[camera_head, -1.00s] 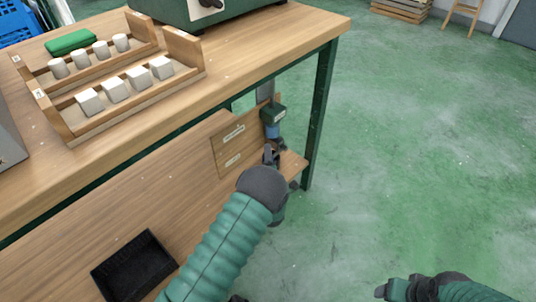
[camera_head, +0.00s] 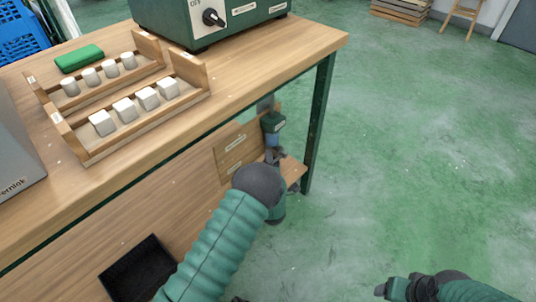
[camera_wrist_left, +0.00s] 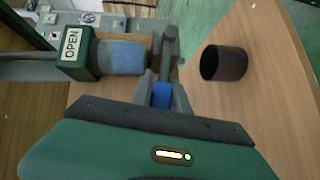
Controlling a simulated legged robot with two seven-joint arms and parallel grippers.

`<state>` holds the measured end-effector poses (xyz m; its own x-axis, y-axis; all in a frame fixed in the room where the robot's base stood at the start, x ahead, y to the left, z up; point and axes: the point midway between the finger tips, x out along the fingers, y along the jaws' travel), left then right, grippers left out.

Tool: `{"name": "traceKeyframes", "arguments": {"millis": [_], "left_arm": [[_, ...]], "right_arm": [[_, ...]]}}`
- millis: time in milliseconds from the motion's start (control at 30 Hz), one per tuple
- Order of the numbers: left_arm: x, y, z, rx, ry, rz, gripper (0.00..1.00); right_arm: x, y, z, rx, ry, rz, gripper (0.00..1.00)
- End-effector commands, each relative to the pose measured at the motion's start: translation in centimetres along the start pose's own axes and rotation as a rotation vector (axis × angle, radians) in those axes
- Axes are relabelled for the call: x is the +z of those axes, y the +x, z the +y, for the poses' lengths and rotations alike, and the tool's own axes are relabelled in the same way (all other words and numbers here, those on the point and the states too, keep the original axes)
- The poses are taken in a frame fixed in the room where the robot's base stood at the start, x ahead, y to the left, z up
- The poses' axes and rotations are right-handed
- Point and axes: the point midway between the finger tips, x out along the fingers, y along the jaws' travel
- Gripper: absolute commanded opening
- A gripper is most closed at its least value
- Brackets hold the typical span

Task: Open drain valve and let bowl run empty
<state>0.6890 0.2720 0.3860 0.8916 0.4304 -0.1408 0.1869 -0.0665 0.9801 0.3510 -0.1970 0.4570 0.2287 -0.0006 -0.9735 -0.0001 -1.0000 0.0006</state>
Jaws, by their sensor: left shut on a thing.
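My left gripper (camera_head: 272,156) is at the end of the lower shelf, under the table top. In the left wrist view its fingers (camera_wrist_left: 162,96) are shut on a blue piece, which looks like the grip of the drain valve's grey lever (camera_wrist_left: 169,45). The valve has a green block (camera_wrist_left: 75,55) marked OPEN and a blue band (camera_wrist_left: 124,57) on a grey pipe. The green block also shows in the head view (camera_head: 273,122). No bowl is recognisable in either view. My right gripper (camera_head: 386,288) is low over the floor, away from the table; its fingers are too small to judge.
A dark cup (camera_wrist_left: 224,63) stands on wood beside the valve. A black tray (camera_head: 140,272) lies on the lower shelf. Wooden racks (camera_head: 140,118) and a green machine (camera_head: 215,20) stand on the table top.

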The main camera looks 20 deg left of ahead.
Motion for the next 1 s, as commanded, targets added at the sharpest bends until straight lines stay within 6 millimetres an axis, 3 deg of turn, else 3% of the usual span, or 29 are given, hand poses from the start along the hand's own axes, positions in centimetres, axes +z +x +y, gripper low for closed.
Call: {"name": "traceKeyframes", "arguments": {"millis": [33, 133, 533, 567, 700, 1000], "left_arm": [[0.1, -0.4, 1.1, -0.039, 0.031, -0.007, 0.00], [0.3, -0.3, 1.2, -0.093, 0.085, -0.008, 0.00], [0.4, -0.2, 0.7, -0.130, 0.126, -0.010, 0.00], [0.4, -0.2, 0.7, -0.130, 0.126, -0.010, 0.21], [0.3, -0.1, 0.8, -0.126, 0.125, -0.008, 0.40], [0.2, -0.2, 1.2, -0.122, 0.123, -0.004, 0.42]], "right_arm": [[-0.5, -2.2, 0.0, 0.000, 0.000, 0.000, 0.72], [-0.8, -3.4, 0.0, 0.000, 0.000, 0.000, 0.72], [-0.8, -3.5, 0.0, 0.000, 0.000, 0.000, 0.72], [-0.8, -3.5, 0.0, 0.000, 0.000, 0.000, 0.72], [-0.8, -3.5, 0.0, 0.000, 0.000, 0.000, 0.72], [-0.9, -3.7, 0.0, 0.000, 0.000, 0.000, 0.72]]}}
